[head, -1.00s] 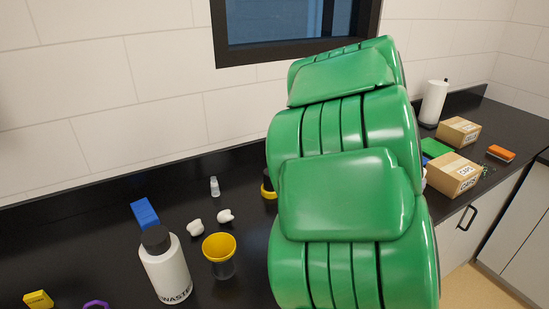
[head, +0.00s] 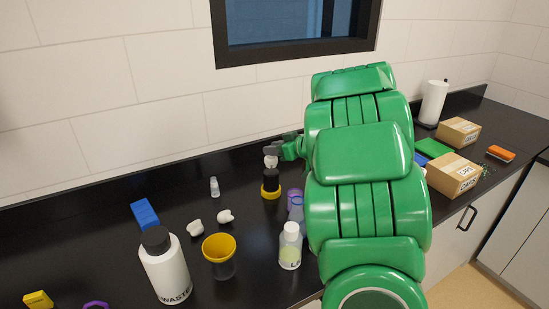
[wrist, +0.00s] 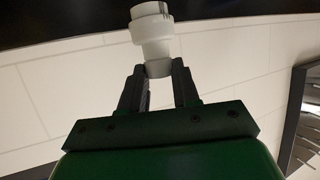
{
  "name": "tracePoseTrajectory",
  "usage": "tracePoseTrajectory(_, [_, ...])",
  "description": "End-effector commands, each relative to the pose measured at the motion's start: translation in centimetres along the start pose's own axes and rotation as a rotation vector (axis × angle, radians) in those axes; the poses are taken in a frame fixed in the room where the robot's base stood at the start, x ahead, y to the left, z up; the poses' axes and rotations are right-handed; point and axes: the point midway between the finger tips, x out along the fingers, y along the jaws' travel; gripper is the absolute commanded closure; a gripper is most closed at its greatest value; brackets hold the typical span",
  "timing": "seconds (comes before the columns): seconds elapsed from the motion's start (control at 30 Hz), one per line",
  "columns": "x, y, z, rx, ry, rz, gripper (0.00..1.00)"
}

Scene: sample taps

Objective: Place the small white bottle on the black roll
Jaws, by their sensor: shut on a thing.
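My gripper (head: 274,151) is shut on the small white bottle (head: 270,162) and holds it over a black cylinder with a yellow base, which looks like the black roll (head: 271,179). In the head view the bottle's lower end is close above the black top; I cannot tell whether they touch. In the wrist view the white bottle (wrist: 152,36) sits between the two dark fingers of my gripper (wrist: 160,82), its wider part beyond the tips. The black roll does not show clearly in the wrist view.
A clear-topped small bottle (head: 214,187), white pieces (head: 195,228), a yellow funnel cup (head: 219,249), a WASTE bottle (head: 166,267) and a labelled bottle (head: 290,247) stand on the black counter (head: 90,225). Purple items (head: 295,199) stand near my arm. Boxes (head: 453,174) are at right.

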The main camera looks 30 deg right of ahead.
Motion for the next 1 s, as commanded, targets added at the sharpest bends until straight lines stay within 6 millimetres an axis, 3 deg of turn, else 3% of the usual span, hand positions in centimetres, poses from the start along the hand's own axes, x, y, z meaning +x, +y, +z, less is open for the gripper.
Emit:
tracePoseTrajectory(0.2, [0.8, 0.4, 0.6, 0.000, 0.001, -0.001, 0.99])
tracePoseTrajectory(0.43, [1.8, 0.4, 3.2, 0.001, -0.001, 0.000, 0.99])
tracePoseTrajectory(0.8, [1.9, 0.4, 3.5, -0.001, -0.001, 0.001, 0.99])
tracePoseTrajectory(0.83, [1.9, 0.4, 3.4, -0.002, 0.000, 0.001, 0.65])
tracePoseTrajectory(0.97, [1.9, 0.4, 3.4, -0.002, 0.000, 0.001, 0.45])
tracePoseTrajectory(1.0, [1.9, 0.4, 3.4, -0.001, 0.000, 0.001, 0.44])
